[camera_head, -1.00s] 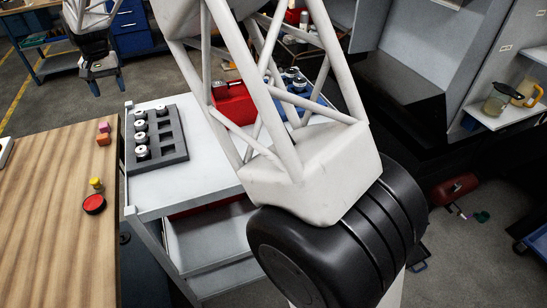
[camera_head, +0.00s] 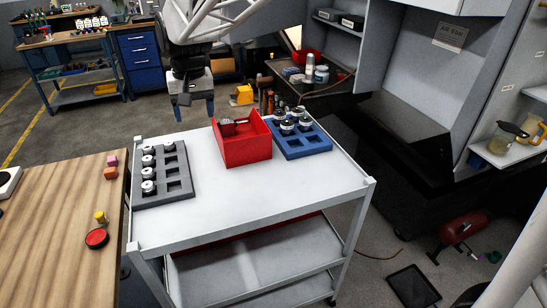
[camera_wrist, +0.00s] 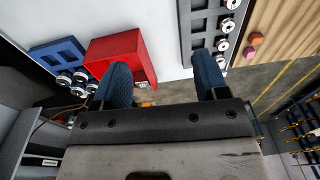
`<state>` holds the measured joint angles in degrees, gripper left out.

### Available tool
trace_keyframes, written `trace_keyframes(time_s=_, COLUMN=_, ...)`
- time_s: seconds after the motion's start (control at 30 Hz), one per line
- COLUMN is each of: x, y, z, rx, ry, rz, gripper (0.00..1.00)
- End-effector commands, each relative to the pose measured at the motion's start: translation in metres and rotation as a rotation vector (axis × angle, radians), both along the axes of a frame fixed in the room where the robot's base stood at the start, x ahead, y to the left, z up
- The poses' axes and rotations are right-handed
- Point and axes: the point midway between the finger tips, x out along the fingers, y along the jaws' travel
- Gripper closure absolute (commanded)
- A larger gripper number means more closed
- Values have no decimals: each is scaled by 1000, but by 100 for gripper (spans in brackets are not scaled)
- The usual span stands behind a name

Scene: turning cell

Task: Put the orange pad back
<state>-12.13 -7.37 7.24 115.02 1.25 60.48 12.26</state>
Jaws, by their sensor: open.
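A small orange block (camera_head: 111,173), which I take as the orange pad, lies on the wooden bench (camera_head: 55,225) near its right edge. A pink block (camera_head: 112,161) sits just beyond it. In the wrist view the orange block (camera_wrist: 256,38) and the pink block (camera_wrist: 249,53) show at upper right. My gripper (camera_head: 197,110) is open and hangs past the far edge of the white cart. Its two blue fingertips (camera_wrist: 163,72) are wide apart in the wrist view with nothing between them. It is apart from both blocks.
The cart (camera_head: 255,205) carries a dark grey tray (camera_head: 178,190) with several white-topped parts, a red bin (camera_head: 246,150) and a blue tray (camera_head: 312,146). Its front top is clear. A red button (camera_head: 97,239) and a yellow piece (camera_head: 100,217) are on the bench.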

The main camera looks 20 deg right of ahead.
Motion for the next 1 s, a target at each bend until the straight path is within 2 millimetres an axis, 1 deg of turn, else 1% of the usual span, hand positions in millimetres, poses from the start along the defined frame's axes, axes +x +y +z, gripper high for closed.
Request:
trace_keyframes(time_s=0.03, x=-14, y=-10, z=2, rx=0, ry=-7, rz=-2, gripper=33)
trace_keyframes(time_s=0.1, x=-32, y=-21, z=2, rx=-2, ry=-16, rz=-4, gripper=33)
trace_keyframes(time_s=0.17, x=-47, y=-31, z=2, rx=-3, ry=-25, rz=-5, gripper=33)
trace_keyframes(time_s=0.3, x=-83, y=-52, z=1, rx=-6, ry=-45, rz=-7, gripper=33)
trace_keyframes(time_s=0.47, x=-126, y=-74, z=-4, rx=-11, ry=-67, rz=-8, gripper=33)
trace_keyframes(time_s=0.8, x=-215, y=-111, z=-27, rx=-26, ry=-113, rz=-11, gripper=33)
trace_keyframes(time_s=1.0, x=-261, y=-126, z=-45, rx=-36, ry=-138, rz=-13, gripper=33)
